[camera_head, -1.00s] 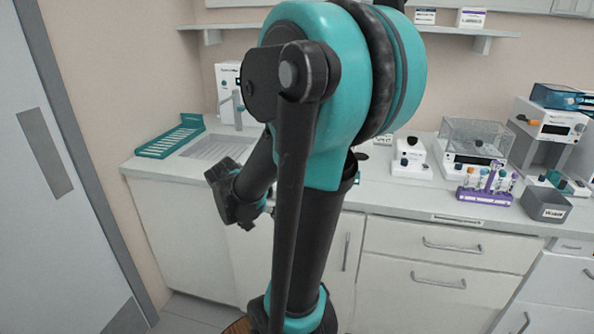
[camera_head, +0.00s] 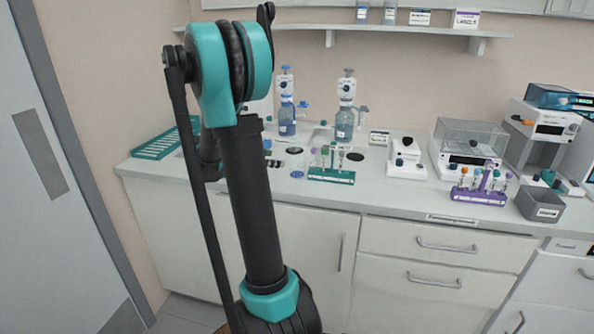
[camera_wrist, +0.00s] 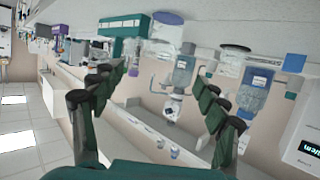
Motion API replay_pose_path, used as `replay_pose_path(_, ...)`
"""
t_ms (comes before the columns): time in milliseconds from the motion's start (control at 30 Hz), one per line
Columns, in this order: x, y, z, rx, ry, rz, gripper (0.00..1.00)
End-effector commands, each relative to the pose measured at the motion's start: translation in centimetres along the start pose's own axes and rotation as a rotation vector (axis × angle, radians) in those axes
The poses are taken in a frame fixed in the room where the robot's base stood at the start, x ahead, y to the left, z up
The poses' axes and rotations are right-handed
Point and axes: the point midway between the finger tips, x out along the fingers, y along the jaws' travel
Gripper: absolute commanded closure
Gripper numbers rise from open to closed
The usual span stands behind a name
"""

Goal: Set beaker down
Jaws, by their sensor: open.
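A clear beaker (camera_wrist: 157,52) appears in the wrist view, which is turned nearly upside down, beside a round blue pad (camera_wrist: 168,17) on the counter. The gap between fingers and beaker is hard to judge. In the head view my arm hides most of the gripper.
A green tube rack (camera_head: 331,176) stands right of the blue pad. Two blue dispenser bottles (camera_head: 287,122) (camera_head: 344,124) stand behind. A purple rack (camera_head: 480,195) and a grey box (camera_head: 540,204) are farther right. A teal drying rack (camera_head: 166,145) lies left.

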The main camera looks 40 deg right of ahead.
Motion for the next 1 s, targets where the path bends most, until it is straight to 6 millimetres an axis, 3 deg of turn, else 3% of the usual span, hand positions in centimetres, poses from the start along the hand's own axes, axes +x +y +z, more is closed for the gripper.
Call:
replay_pose_path(233,4.4,0.0,0.0,0.0,-0.001,0.001,0.26)
replay_pose_path(567,6.4,-0.1,0.0,-0.001,-0.001,0.0,0.26)
replay_pose_path(833,10.1,-0.2,-0.2,0.0,-0.002,0.001,0.26)
replay_pose_path(1000,10.8,-0.2,-0.1,-0.001,-0.002,-0.001,0.26)
